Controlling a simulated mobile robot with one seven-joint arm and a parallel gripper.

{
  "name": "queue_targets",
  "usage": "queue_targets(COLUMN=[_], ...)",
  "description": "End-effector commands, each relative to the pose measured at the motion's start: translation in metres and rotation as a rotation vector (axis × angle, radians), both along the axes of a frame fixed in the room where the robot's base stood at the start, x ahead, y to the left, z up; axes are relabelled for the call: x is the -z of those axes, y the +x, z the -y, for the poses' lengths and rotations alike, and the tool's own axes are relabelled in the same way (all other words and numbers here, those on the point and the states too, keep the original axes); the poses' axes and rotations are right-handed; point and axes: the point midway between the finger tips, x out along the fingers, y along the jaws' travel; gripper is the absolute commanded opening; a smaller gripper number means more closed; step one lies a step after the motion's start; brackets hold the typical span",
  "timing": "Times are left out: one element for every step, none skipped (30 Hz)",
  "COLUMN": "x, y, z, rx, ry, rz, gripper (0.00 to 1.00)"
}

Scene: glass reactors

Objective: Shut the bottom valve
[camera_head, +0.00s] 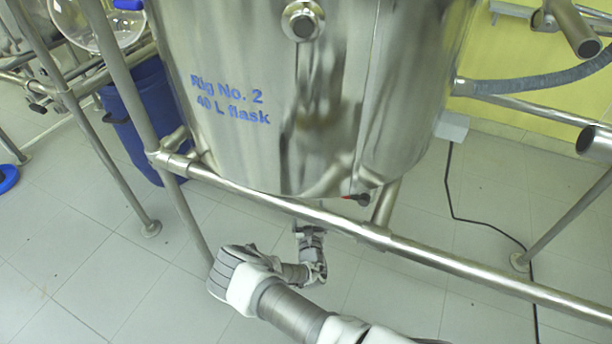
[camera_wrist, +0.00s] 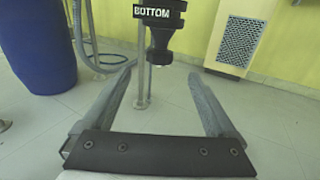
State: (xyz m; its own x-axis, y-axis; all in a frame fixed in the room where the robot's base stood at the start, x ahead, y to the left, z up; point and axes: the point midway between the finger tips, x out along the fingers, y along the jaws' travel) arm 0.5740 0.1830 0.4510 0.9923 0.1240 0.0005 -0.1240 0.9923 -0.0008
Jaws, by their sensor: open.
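The bottom valve (camera_wrist: 160,42) shows in the wrist view as a dark fitting with a round outlet end, hanging at the top middle under a black label reading "BOTTOM". Its upper part is cut off by the picture's edge, and I cannot tell its handle's position. My gripper (camera_wrist: 163,72) is open and empty, with one finger to each side of the valve outlet in the picture. In the head view my gripper (camera_head: 311,232) is beneath the steel vessel (camera_head: 330,110) marked "Rig No. 2 40 L flask". A small black part with a red end (camera_head: 358,198) shows at the vessel's lower edge.
A steel frame rail (camera_head: 290,205) crosses in front of the vessel's base, above my arm. A blue drum (camera_wrist: 35,45) stands at left in the wrist view, beside a grey hose (camera_wrist: 84,40). A black cable (camera_head: 452,190) lies on the floor at right.

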Motion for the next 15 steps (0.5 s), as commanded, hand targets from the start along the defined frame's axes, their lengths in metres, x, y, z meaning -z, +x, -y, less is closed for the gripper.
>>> queue_targets(x=[0.002,0.002,0.002,0.002,0.002,0.002,0.002,0.003,0.003,0.003,0.003,0.003,0.003,0.003,0.002], y=[0.012,0.019,0.027,0.034,0.041,0.049,0.056,0.062,0.071,0.078,0.084,0.092,0.098,0.104,0.111], z=[-0.001,-0.002,-0.003,-0.004,-0.004,-0.005,-0.006,-0.007,-0.008,-0.009,-0.009,-0.011,-0.011,-0.012,-0.013], rx=[0.002,0.003,0.002,0.002,0.002,0.003,0.002,0.002,0.002,0.002,0.003,0.001,0.002,0.002,0.001], ry=[0.003,0.003,0.003,0.003,0.004,0.004,0.003,0.003,0.004,0.004,0.003,0.003,0.003,0.004,0.003], rz=[0.003,0.004,0.004,0.003,0.003,0.002,0.003,0.003,0.002,0.003,0.003,0.003,0.002,0.001,0.003], gripper=[0.92,0.92,0.92,0.92,0.92,0.92,0.92,0.92,0.92,0.92,0.92,0.92,0.92,0.92,0.92])
